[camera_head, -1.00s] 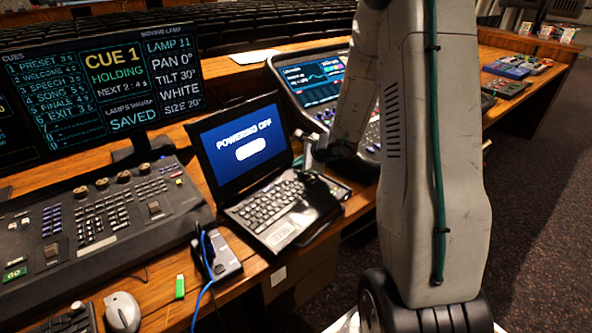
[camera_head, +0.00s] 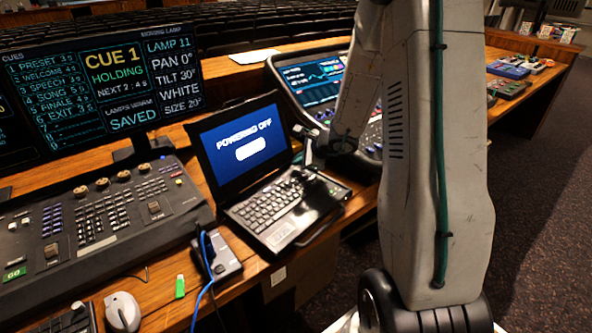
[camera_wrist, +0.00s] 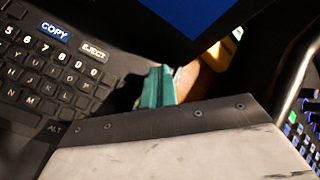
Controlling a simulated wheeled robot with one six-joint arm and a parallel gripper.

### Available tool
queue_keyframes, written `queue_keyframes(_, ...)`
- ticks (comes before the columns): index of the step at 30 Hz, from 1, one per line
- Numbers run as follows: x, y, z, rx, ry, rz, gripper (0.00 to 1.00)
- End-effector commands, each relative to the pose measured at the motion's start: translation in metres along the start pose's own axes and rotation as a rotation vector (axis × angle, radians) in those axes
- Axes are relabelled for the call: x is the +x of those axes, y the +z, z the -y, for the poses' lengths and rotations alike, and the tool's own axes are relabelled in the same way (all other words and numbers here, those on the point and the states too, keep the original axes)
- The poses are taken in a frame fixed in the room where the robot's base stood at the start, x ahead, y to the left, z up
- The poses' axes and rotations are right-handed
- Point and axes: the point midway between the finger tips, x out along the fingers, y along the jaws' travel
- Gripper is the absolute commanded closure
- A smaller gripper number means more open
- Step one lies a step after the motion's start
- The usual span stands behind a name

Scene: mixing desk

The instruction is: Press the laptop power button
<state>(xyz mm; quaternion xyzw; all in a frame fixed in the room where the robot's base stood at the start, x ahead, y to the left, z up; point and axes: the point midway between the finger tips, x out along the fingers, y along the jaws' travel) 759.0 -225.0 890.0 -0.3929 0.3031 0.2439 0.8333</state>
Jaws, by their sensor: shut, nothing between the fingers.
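The open laptop (camera_head: 238,148) stands on the wooden desk, and its lit blue screen reads "POWERING OFF" above a white box. Its keyboard (camera_head: 268,205) faces up. My gripper (camera_head: 308,172) is over the right rear part of the keyboard deck, close to the screen's lower right corner. In the wrist view the teal fingertips (camera_wrist: 158,86) are together with nothing between them, right of the number keys and the EJECT key (camera_wrist: 94,49). I cannot tell whether they touch the deck. The power button is not visible; my gripper may hide it.
A lighting console (camera_head: 95,225) is left of the laptop, with a cue monitor (camera_head: 100,85) behind it. A second console (camera_head: 312,80) stands close behind and right of the laptop.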

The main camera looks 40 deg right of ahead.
Motion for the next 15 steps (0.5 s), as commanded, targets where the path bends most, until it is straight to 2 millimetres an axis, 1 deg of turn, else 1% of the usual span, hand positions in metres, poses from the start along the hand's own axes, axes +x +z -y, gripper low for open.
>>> queue_keyframes(4,-0.004,0.003,0.004,-0.003,-0.001,0.001,1.0)
queue_keyframes(15,-0.03,0.022,0.022,-0.003,-0.003,0.0,1.0)
